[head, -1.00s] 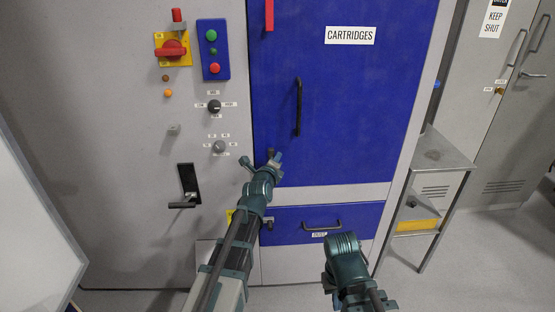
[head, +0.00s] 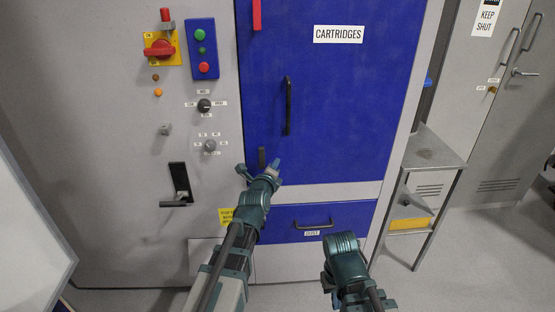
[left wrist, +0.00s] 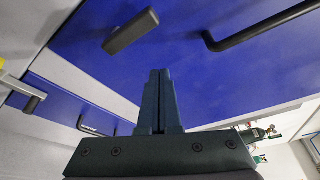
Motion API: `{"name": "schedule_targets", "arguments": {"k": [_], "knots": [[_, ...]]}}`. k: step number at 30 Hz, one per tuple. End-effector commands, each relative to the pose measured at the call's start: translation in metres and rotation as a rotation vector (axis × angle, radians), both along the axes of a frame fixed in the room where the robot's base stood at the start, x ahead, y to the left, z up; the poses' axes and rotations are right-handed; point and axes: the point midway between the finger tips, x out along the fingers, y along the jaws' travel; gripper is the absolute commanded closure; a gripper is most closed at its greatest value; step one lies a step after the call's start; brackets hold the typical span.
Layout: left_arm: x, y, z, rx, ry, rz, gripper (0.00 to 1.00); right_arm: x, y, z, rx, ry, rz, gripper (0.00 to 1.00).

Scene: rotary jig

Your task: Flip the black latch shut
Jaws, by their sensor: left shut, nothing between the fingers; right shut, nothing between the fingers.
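The black latch (head: 262,157) is a short dark bar at the lower left edge of the blue cartridges door (head: 335,110). In the head view it stands roughly upright. It also shows as a dark bar in the left wrist view (left wrist: 130,31), left of and beyond the fingertips. My left gripper (head: 275,166) is just below and right of the latch in the head view. Its fingers (left wrist: 160,75) are shut and empty, and a gap shows between them and the latch. My right arm shows at the lower middle, but I cannot make out its gripper.
The door has a black handle (head: 288,106) and a red latch (head: 257,14) higher up. Below is a blue drawer (head: 350,218) with a handle. Knobs and a black lever (head: 178,203) are on the grey panel at left. A metal stand (head: 428,150) is at right.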

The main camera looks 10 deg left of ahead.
Motion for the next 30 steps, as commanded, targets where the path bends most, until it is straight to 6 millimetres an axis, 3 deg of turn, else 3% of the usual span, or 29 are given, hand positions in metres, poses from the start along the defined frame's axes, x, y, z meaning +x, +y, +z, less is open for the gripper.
{"name": "schedule_targets", "arguments": {"k": [1,3,7,20,23,26,30], "knots": [[-0.016,0.001,0.0,0.0,0.0,0.0,1.0,0.0,0.0,0.0,0.0,0.0,0.0,1.0],[-0.03,0.001,0.0,0.001,0.0,0.0,1.0,0.0,0.0,0.0,0.0,0.0,0.0,1.0],[-0.048,0.003,0.0,0.0,0.0,0.0,1.0,0.0,0.0,0.0,0.0,0.0,0.0,1.0],[-0.052,0.002,0.0,-0.004,0.005,-0.002,1.0,0.0,0.0,0.001,0.0,0.0,0.0,1.0],[-0.055,-0.008,-0.004,-0.06,0.048,-0.014,1.0,0.0,0.0,0.006,0.0,0.0,0.0,1.0],[-0.063,-0.031,-0.015,-0.197,0.163,-0.027,1.0,0.0,0.0,0.018,0.0,0.0,0.0,1.0],[-0.091,-0.07,-0.04,-0.456,0.417,0.018,1.0,0.0,0.0,0.038,0.0,0.0,-0.001,1.0]]}}
